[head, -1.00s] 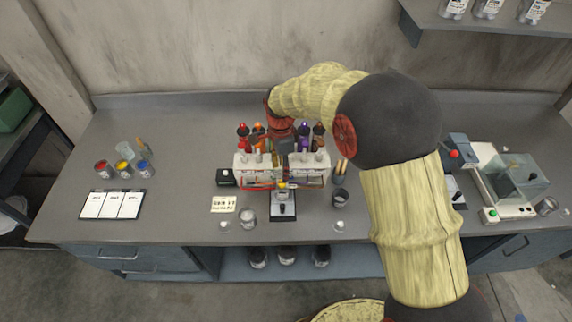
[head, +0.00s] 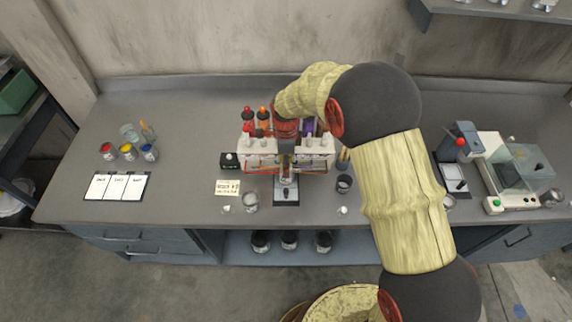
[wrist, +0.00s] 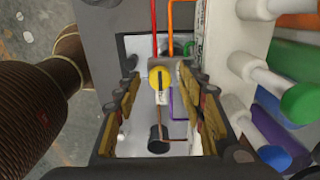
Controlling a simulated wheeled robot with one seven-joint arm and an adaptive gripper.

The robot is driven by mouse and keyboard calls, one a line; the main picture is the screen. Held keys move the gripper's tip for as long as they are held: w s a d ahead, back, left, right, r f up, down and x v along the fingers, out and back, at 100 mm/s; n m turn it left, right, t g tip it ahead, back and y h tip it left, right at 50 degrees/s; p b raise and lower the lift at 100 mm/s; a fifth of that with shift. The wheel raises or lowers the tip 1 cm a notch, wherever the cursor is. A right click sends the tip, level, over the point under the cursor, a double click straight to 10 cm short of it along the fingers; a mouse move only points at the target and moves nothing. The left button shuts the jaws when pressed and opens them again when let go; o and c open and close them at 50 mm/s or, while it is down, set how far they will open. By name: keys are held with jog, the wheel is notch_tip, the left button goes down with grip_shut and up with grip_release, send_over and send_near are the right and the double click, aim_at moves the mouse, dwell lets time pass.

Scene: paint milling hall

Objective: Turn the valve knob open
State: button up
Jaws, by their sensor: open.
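The yellow valve knob (wrist: 159,78) shows in the wrist view, on a grey block fed by red and orange tubes. It lies between the two finger pads as seen from the wrist, and I see no contact. My gripper (wrist: 166,108) is open and empty. In the head view my gripper (head: 285,152) hangs over the middle of the dispensing rig (head: 260,160), between its two white halves. The knob cannot be made out there behind my gripper. A dark round piece (wrist: 158,138) and a purple tube (wrist: 178,106) lie below the knob in the wrist view.
White pump parts with a green cap (wrist: 301,102) stand close on the right in the wrist view.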

jog(key=shift+f, duration=0.1)
jog(key=shift+c, duration=1.1)
jog(key=c, duration=0.7)
grip_shut()
